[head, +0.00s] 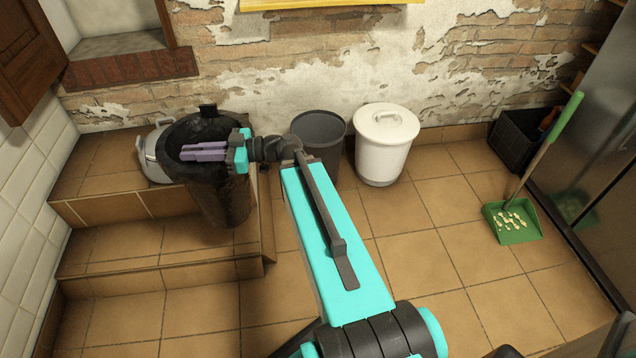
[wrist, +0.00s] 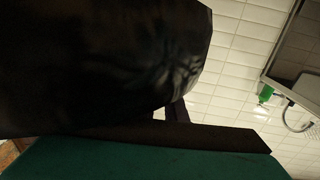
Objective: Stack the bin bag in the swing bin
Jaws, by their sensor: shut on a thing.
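The black bin bag (head: 222,198) hangs at the left in the head view, open-topped and tapering downward, in front of the tiled steps. My gripper (head: 187,153) is shut on it near the top, its purple fingers reaching left across the bag. In the wrist view the bag (wrist: 100,65) fills the upper left and hides most of what lies beyond.
A white lidded bin (head: 382,150) stands right of the grey bin. A silvery rounded object (head: 151,158) sits on the upper step (head: 95,172), partly behind the bag. A green dustpan (head: 512,222) and black crate (head: 515,140) are at right. The middle floor is clear.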

